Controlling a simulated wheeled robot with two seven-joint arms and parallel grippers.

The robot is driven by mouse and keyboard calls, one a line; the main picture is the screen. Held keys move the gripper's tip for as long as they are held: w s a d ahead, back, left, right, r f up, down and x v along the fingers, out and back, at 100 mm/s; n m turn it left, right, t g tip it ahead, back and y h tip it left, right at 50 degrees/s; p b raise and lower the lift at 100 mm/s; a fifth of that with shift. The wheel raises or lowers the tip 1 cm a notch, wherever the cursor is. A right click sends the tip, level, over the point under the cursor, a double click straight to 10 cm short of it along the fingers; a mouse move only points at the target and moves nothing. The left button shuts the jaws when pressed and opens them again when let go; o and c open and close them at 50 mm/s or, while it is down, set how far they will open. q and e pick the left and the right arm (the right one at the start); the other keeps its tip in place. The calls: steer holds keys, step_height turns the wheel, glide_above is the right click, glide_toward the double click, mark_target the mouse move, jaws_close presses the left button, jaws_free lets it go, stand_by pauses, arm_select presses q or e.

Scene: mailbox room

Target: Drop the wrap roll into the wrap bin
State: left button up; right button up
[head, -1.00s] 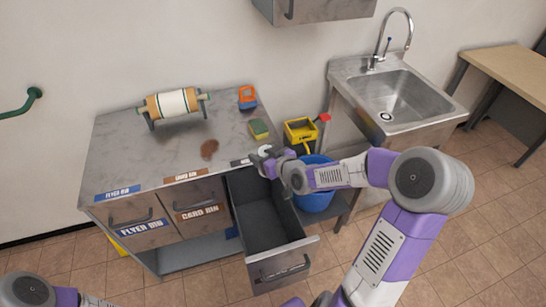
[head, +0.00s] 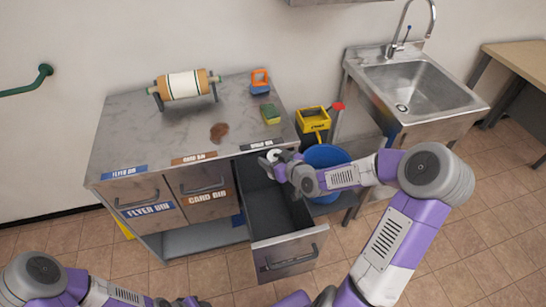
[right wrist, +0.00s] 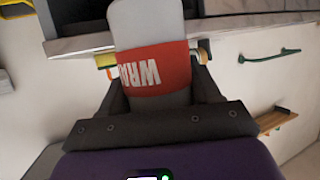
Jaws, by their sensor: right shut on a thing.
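The wrap roll (right wrist: 150,60) is a white cylinder with a red band lettered "WRA", seen in the right wrist view between my fingers. In the head view a white bit of the roll (head: 273,155) shows at my right gripper (head: 270,161), which is shut on it. The gripper is at the back end of an open, dark-lined drawer (head: 276,215), near the counter's front edge. The drawer looks empty where I can see into it. A dark label (head: 264,144) sits on the counter edge above it, too small to read surely. My left gripper is out of view.
Closed drawers labelled flyer bin (head: 147,205) and card bin (head: 207,196) are left of the open one. A blue bucket (head: 325,157) and yellow wringer (head: 313,119) stand right.

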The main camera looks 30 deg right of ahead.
steer(key=o, duration=1.1)
steer(key=shift+s+r, duration=0.1)
steer(key=shift+p+v, duration=1.8)
steer(key=shift+v, duration=1.9)
